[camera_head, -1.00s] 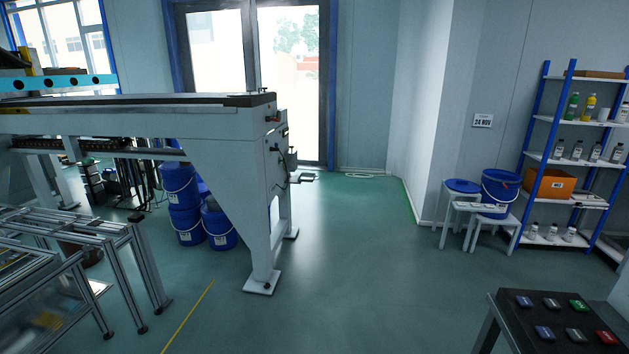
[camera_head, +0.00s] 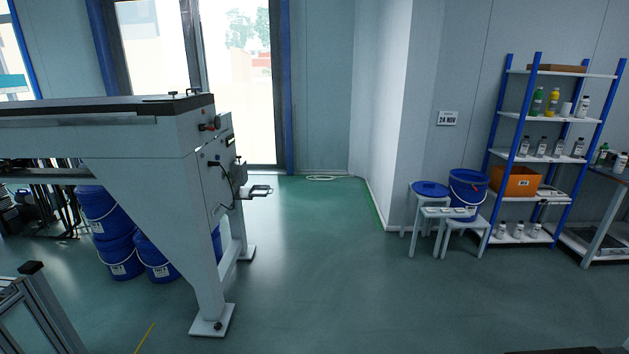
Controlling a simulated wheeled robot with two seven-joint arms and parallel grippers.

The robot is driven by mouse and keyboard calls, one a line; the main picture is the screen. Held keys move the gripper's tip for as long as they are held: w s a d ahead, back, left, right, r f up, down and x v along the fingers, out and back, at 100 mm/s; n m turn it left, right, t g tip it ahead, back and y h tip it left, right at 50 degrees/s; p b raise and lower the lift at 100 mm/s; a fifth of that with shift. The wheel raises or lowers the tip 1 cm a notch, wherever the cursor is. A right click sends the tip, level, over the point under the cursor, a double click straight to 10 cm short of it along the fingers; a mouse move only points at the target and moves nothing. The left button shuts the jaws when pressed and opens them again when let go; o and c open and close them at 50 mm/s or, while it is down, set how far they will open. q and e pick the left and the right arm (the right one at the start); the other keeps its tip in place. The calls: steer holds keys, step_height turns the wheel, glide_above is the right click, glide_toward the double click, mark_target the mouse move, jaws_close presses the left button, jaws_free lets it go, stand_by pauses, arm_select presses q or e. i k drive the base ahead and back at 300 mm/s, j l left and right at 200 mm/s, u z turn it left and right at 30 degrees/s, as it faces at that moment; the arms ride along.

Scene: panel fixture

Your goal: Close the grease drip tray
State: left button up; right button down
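A small tray-like part (camera_head: 256,191) sticks out from the end face of the large grey gantry machine (camera_head: 175,150). It looks like the grease drip tray in a pulled-out position, but it is small and far off, so its details are hard to tell. A black cable and a small box sit on the end face beside it. Neither of my grippers is in view.
Blue drums (camera_head: 119,255) stand under the gantry. A gantry foot (camera_head: 212,320) rests on the floor. Stools (camera_head: 429,215), a blue bucket (camera_head: 467,190) and a shelf rack (camera_head: 541,158) stand at the right. The middle floor (camera_head: 330,270) is clear.

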mark_target(257, 191)
steer(key=i, duration=0.9)
steer(key=i+l+u, duration=0.1)
steer(key=i, duration=0.8)
steer(key=i+l+u, duration=0.1)
steer(key=i, duration=0.75)
steer(key=l, duration=0.1)
